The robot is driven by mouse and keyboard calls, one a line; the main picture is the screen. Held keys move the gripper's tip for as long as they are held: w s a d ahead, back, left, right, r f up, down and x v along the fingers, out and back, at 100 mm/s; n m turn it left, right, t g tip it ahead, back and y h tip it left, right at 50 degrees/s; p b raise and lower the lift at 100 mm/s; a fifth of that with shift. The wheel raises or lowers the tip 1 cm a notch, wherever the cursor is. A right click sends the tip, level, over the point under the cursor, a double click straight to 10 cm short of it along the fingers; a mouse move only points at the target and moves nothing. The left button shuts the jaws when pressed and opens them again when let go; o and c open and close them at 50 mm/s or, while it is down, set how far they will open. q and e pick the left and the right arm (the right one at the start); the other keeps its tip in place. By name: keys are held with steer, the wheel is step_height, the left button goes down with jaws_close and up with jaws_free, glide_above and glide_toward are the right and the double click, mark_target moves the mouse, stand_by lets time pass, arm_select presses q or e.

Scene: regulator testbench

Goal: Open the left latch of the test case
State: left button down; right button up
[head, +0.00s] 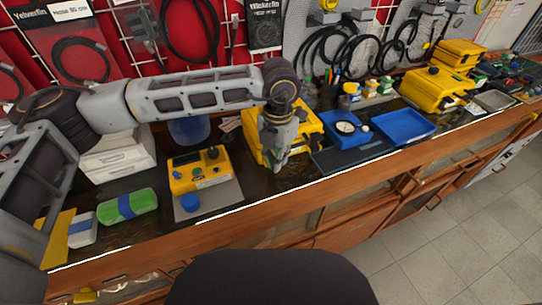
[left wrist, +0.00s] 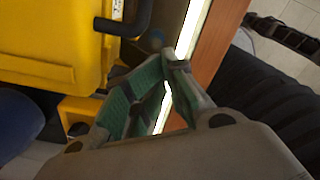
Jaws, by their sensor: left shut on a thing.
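The yellow test case (head: 256,139) stands on the dark bench top, partly hidden behind my left arm. In the left wrist view the case (left wrist: 48,42) fills the upper left, with a black handle (left wrist: 127,24) at its side. My left gripper (head: 275,167) points down at the front of the case. Its green-padded fingers (left wrist: 172,62) are nearly together at the tips. The thin part they hold is hidden by them; its place at the case front fits the left latch. I see no latch clearly. My right gripper is not in view.
A yellow instrument (head: 199,172) stands left of the case, with a green and blue bundle (head: 127,206) further left. A blue tray (head: 403,127) and a dial gauge (head: 345,127) lie to the right. The bench's front edge runs close before the gripper.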

arm_select(q)
steer(key=shift+s+d+r, duration=0.1)
steer(key=shift+d, duration=0.05)
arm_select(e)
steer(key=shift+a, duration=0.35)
arm_select(q)
steer(key=shift+r, duration=0.35)
step_height(320, 180, up, 6)
steer(key=p, duration=0.2)
steer(key=shift+r, duration=0.15)
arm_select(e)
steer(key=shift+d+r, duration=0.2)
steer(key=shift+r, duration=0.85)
arm_select(q)
steer(key=shift+r+p, duration=0.2)
steer(key=shift+p, duration=0.1)
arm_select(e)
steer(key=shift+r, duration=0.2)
arm_select(q)
step_height(320, 180, up, 9)
steer(key=p, duration=0.8)
steer(key=shift+f+p, duration=0.15)
steer(key=shift+p, duration=0.2)
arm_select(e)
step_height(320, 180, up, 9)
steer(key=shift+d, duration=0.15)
